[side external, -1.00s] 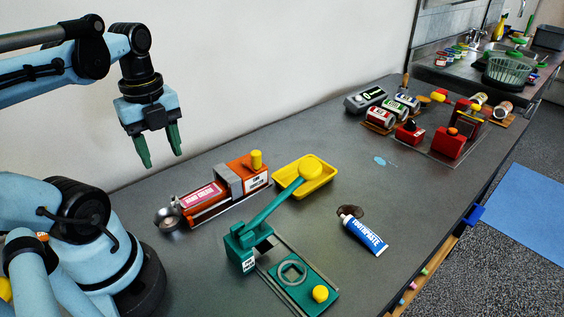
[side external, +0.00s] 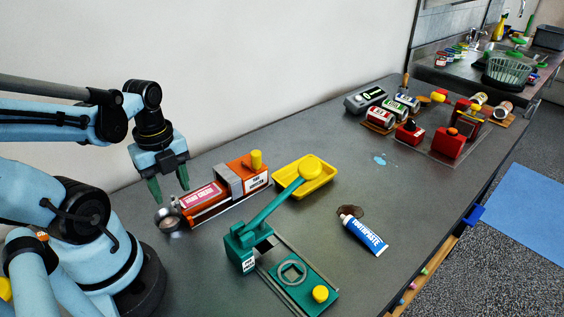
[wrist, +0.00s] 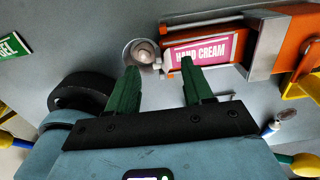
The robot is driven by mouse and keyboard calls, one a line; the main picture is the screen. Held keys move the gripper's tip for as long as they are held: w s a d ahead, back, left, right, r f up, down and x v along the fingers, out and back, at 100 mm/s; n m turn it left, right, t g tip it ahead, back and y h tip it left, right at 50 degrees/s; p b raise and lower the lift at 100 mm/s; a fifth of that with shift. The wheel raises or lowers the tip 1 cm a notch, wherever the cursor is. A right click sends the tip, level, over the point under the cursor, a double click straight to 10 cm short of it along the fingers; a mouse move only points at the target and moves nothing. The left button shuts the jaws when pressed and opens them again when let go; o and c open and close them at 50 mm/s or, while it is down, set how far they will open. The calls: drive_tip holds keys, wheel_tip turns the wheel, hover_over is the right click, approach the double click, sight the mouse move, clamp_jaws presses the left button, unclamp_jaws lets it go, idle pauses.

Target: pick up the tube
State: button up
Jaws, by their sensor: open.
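A pink-labelled hand cream tube (side external: 203,195) lies in an orange tube squeezer (side external: 243,177); its label also shows in the wrist view (wrist: 205,52). A small metal bowl (side external: 166,217) stands at the tube's left end and shows in the wrist view (wrist: 133,48). A blue and white toothpaste tube (side external: 364,236) lies loose on the table, with its cap end at a dark brown spot (side external: 378,212). My gripper (side external: 170,194) has green fingers, which are apart and empty. It hangs above the table near the bowl and the hand cream end, well left of the toothpaste.
A green lever press (side external: 243,243) with a yellow knob and a yellow tray (side external: 318,186) stand between my gripper and the toothpaste. Cans and red devices (side external: 447,142) stand at the back right.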

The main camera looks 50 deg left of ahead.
drive_tip(key=shift+f, duration=1)
drive_tip(key=c, duration=0.9)
drive_tip(key=shift+r, duration=0.2)
